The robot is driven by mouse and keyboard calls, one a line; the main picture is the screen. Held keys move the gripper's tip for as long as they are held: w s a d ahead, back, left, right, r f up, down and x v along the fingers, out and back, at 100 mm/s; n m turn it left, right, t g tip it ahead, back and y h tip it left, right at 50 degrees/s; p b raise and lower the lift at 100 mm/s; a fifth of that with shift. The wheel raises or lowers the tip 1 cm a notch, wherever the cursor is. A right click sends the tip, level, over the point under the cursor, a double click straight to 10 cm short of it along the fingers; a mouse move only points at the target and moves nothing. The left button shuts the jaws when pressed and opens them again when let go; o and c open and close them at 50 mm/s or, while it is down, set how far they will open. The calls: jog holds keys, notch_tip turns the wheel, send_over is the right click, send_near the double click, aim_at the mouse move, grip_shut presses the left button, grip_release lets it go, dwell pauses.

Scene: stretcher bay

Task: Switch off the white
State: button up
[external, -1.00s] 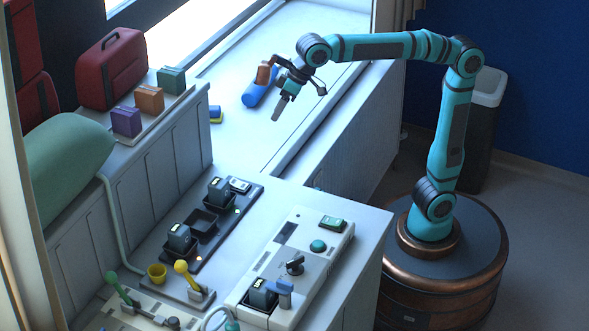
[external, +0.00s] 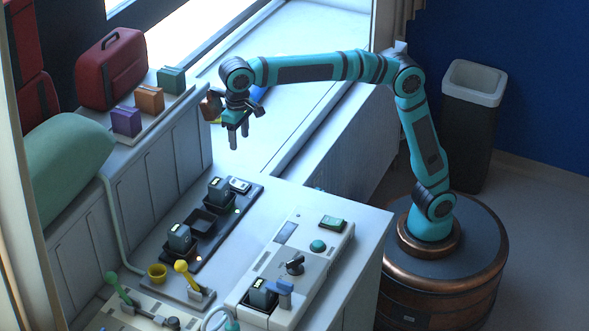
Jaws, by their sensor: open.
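The white console (external: 318,272) stands on the counter at lower centre. A small white-topped switch (external: 240,185) sits at the back end of the black charging tray (external: 207,245). My gripper (external: 233,142) is open and empty, fingers pointing down, in the air above and behind that tray. It touches nothing that I can see. The switch positions are too small to tell.
The tray holds two dark blocks (external: 218,190) and small lights. Coloured boxes (external: 150,99) and a red case (external: 111,70) line the left shelf. The windowsill is mostly clear.

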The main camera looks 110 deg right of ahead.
aim_at(242, 185)
notch_tip(242, 185, down, 17)
jog(key=shift+r, duration=0.15)
dwell(0.5)
